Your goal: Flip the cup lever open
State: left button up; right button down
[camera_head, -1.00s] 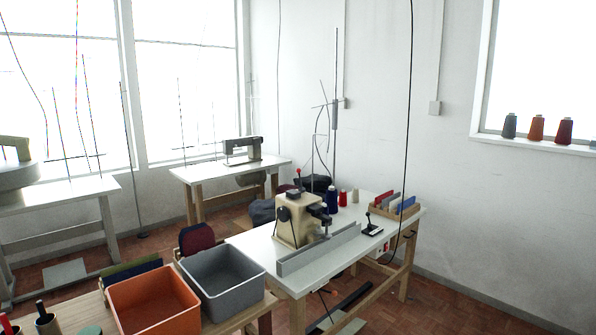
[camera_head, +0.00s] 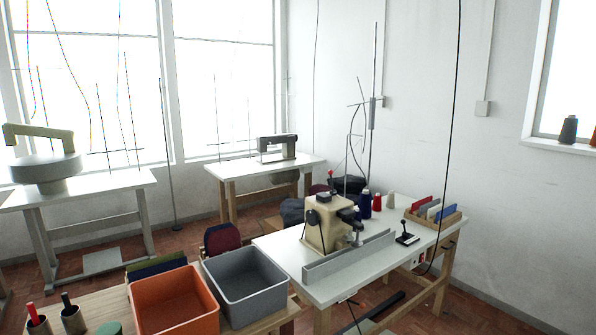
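A cream buttonhole machine (camera_head: 318,224) stands on a white-topped table (camera_head: 285,258) right of the middle. A small red-tipped part (camera_head: 331,176) shows above it. A small black device with an upright stick (camera_head: 406,237) sits on a pale plate to the machine's right. I cannot tell which of these is the cup lever, or how it is set. Neither of my grippers is in view.
An orange bin (camera_head: 172,306) and a grey bin (camera_head: 245,292) stand on a wooden bench at front left. A long grey rail (camera_head: 350,257) runs along the table's front. Several thread cones (camera_head: 377,202) and a wooden card tray (camera_head: 446,220) stand behind. Brown floor is open at right.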

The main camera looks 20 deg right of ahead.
aim_at(330, 173)
jog(key=i+l+u, duration=0.15)
jog(key=l, duration=0.25)
jog(key=i+l+u, duration=0.15)
jog(key=l, duration=0.3)
jog(key=i+l+u, duration=0.15)
jog(key=l, duration=0.3)
jog(key=l+u, duration=0.15)
jog(key=l, duration=0.3)
jog(key=i+l, duration=0.1)
jog(key=l, duration=0.45)
jog(key=i+l, duration=0.1)
jog(key=l, duration=0.45)
jog(key=i+l, duration=0.15)
jog(key=l, duration=0.4)
jog(key=i+l, duration=0.1)
jog(key=l, duration=0.5)
jog(key=j+u, duration=0.05)
